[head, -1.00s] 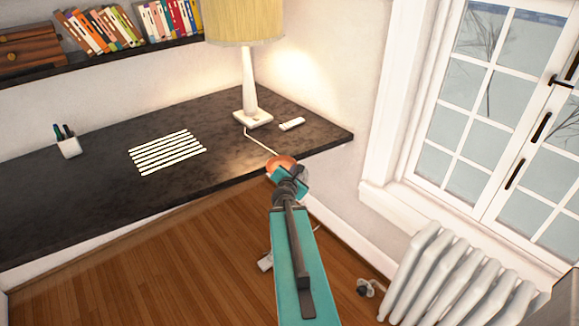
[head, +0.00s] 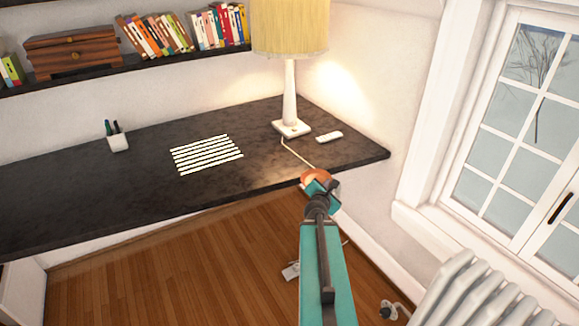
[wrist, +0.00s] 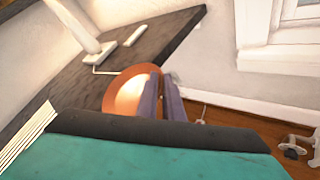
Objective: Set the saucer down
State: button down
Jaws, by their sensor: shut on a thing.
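An orange-brown saucer (head: 314,177) is at the front edge of the dark desk (head: 120,190), near its right end. My gripper (head: 325,186) is shut on the saucer. In the wrist view the saucer (wrist: 128,92) shows a bright patch on its face, and the purple-grey fingers (wrist: 162,98) cover its right side. The saucer appears tilted. I cannot tell whether it touches the desk or is held just off it.
A lamp (head: 290,100), a white remote-like object (head: 329,137), a striped sheet (head: 206,154) and a pen cup (head: 117,142) stand on the desk. The front left of the desk is bare. A radiator (head: 470,295) stands at the lower right.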

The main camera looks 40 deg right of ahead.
jog(key=shift+w, duration=0.1)
jog(key=shift+w+a, duration=0.45)
jog(key=shift+w, duration=0.05)
jog(key=w+a+r+n+t+y, duration=0.2)
jog(key=w+a+r, duration=0.5)
jog(key=w+a, duration=0.45)
jog(key=w+a+r+n+t+y, duration=0.1)
jog(key=w+a+r+n+t, duration=0.15)
jog(key=w+a+r, duration=0.7)
jog(key=w+a+r+n+y, duration=0.2)
jog(key=a+r+y, duration=0.1)
jog(key=a, duration=0.8)
jog(key=w+a+r+n+t+y, duration=0.1)
jog(key=w+a+r+n+y, duration=0.1)
jog(key=a, duration=1)
jog(key=w+a+r+n+t+y, duration=0.1)
jog(key=w+a+r+n+y, duration=0.1)
jog(key=a, duration=0.9)
notch_tip(320, 180, up, 2)
jog(key=shift+w+a+r+n+y, duration=0.1)
jog(key=shift+w+a+n+y, duration=0.15)
jog(key=shift+n+y, duration=0.7)
jog(key=shift+t, duration=0.25)
